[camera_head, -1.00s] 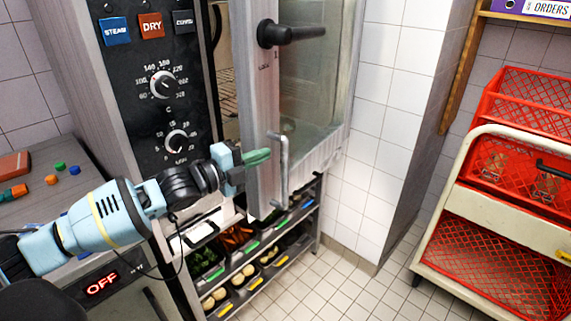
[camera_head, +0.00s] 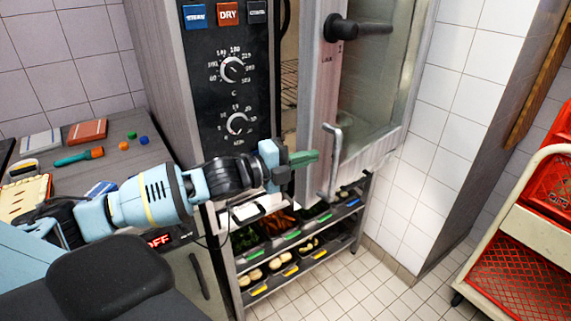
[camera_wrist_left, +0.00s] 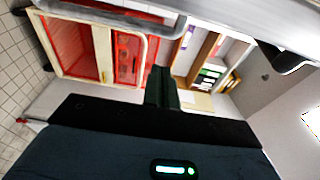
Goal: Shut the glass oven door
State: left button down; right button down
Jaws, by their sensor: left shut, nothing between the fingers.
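The glass oven door (camera_head: 372,95) stands open, swung out to the right of the oven's control panel (camera_head: 235,85). It has a black latch lever (camera_head: 358,27) high on its edge and a pale upright bar handle (camera_head: 333,160) lower down. My left gripper (camera_head: 306,158) is shut and empty, its green fingers in front of the door's lower edge, just left of the bar handle. I cannot tell whether they touch the door. In the left wrist view the shut dark fingers (camera_wrist_left: 162,88) point away with nothing between them. My right gripper is not in view.
A rack of food trays (camera_head: 290,250) stands below the oven. A grey counter (camera_head: 110,160) with small items lies left. A cart with red crates (camera_head: 520,235) stands right, with open tiled floor (camera_head: 385,285) between.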

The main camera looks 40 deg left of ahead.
pick_arm(q)
jog(key=v, duration=0.5)
jog(key=shift+s+r, duration=0.1)
jog(key=shift+s, duration=0.05)
